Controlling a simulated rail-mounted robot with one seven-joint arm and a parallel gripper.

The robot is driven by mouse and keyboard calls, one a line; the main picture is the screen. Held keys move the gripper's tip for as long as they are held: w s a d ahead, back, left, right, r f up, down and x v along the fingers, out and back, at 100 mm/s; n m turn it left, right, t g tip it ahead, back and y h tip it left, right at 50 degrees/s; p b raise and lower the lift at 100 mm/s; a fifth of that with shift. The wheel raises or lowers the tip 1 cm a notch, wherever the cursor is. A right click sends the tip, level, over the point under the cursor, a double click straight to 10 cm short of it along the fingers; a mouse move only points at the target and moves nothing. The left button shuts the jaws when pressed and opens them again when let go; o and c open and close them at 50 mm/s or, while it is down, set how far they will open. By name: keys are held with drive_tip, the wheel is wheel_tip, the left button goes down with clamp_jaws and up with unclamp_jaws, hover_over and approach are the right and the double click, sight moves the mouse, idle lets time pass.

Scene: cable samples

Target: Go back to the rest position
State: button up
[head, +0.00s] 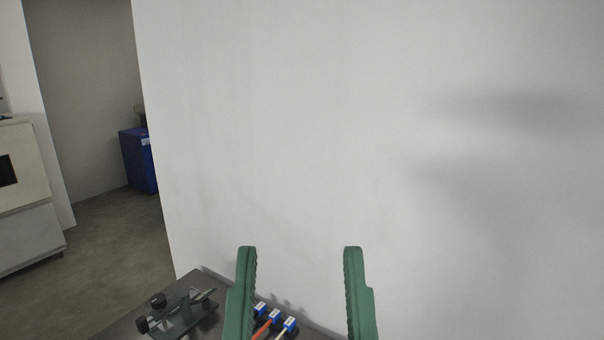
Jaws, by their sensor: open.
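My gripper (300,252) shows at the bottom middle of the head view. Its two green ribbed fingers point up in the picture and stand wide apart, with nothing between their tips. Several cable samples with blue-and-white ends (276,316) lie on the dark table (128,326) at the bottom. They show beyond and between the lower parts of the fingers, partly hidden by the left finger. One cable is orange and one is whitish.
A dark clamp-like fixture (178,312) with black knobs sits on the table left of my gripper. A white wall (300,120) fills most of the view behind the table. A blue box (138,160) and a pale cabinet (28,195) stand farther off at left.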

wheel_tip(320, 180, up, 16)
drive_tip(key=p, duration=1.1)
drive_tip(key=shift+p, duration=0.4)
drive_tip(key=shift+a, duration=0.1)
